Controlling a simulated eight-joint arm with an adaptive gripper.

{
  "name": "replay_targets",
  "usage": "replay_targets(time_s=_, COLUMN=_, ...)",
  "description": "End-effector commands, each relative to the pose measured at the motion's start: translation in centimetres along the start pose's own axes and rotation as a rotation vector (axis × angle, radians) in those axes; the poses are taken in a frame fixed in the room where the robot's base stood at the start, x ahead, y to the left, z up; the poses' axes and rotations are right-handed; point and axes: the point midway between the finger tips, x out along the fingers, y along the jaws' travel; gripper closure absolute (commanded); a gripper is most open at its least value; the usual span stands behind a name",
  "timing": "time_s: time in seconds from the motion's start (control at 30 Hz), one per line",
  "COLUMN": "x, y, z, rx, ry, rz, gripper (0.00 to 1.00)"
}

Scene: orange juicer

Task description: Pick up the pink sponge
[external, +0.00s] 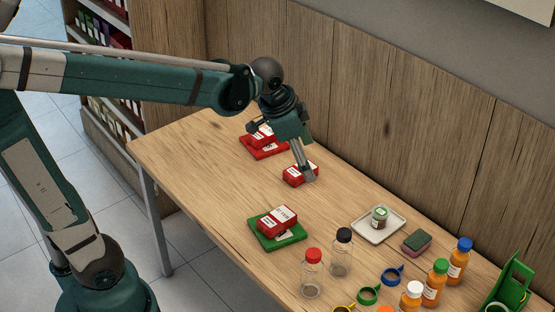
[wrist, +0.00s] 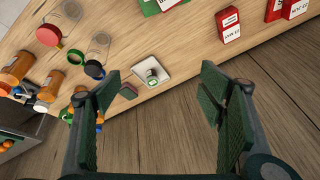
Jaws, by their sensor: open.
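The pink sponge (external: 416,241) has a green top and lies on the table to the right of the white tray in the external view. It also shows in the wrist view (wrist: 128,91), small and beside the left finger. My gripper (external: 304,172) is above the table near a red box (external: 296,175), well to the left of the sponge in the external view. In the wrist view my gripper (wrist: 170,105) has its fingers wide apart with nothing between the pads.
A white tray (external: 362,225) holds a small green-lidded jar (external: 379,217). Bottles, colored cups and a green juicer (external: 509,287) crowd the right front. A green tray (external: 263,239) and a red tray (external: 250,150) hold red boxes. A wooden wall (external: 380,110) borders the back edge.

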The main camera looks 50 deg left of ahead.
Motion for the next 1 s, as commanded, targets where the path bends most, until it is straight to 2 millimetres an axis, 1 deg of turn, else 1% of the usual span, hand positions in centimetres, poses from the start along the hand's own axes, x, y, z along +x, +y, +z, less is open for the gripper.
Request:
replay_targets(time_s=0.03, x=0.2, y=-0.1, z=-1.0, rx=0.021, ry=-0.006, rz=0.005, gripper=0.31)
replay_targets(time_s=0.1, x=0.7, y=0.0, z=-2.1, rx=0.051, ry=-0.015, rz=0.013, gripper=0.31)
replay_targets(time_s=0.57, x=4.7, y=0.8, z=-8.9, rx=0.253, ry=-0.076, rz=0.07, gripper=0.31)
replay_targets(time_s=0.87, x=8.0, y=1.8, z=-13.0, rx=0.385, ry=-0.113, rz=0.11, gripper=0.31)
replay_targets(time_s=1.0, x=9.8, y=2.6, z=-14.8, rx=0.448, ry=-0.128, rz=0.13, gripper=0.31)
